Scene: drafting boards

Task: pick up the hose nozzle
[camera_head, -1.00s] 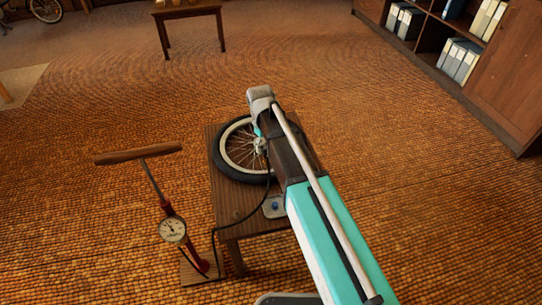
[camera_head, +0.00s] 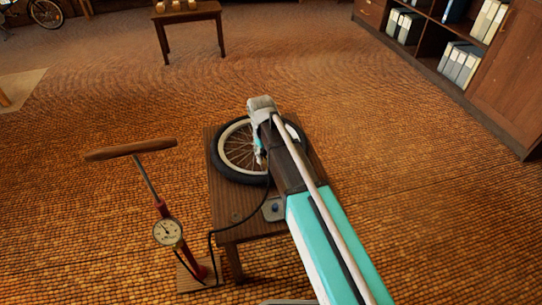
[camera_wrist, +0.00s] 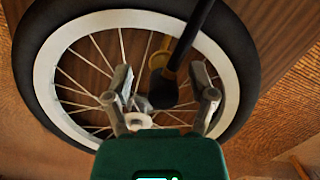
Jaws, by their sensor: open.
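The hose nozzle (camera_wrist: 164,88) has a black head and a brass-coloured collar, on the end of a black hose (camera_wrist: 198,28). In the wrist view it lies in front of the wheel's spokes, near the hub. My gripper (camera_wrist: 160,80) is open, with one grey finger on each side of the nozzle. I cannot tell whether either finger touches it. In the head view my gripper (camera_head: 259,152) is over the wheel, mostly behind my arm. The nozzle is hidden there, and only the hose (camera_head: 245,220) shows, running from the pump up to the wheel.
The spoked wheel (camera_head: 230,171) with its black tyre lies on a low wooden table (camera_head: 225,205). A floor pump (camera_head: 168,232) with a wooden handle and gauge stands left of the table. A metal plate (camera_head: 274,209) lies near the table's front edge. Shelves (camera_head: 431,45) stand at the right.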

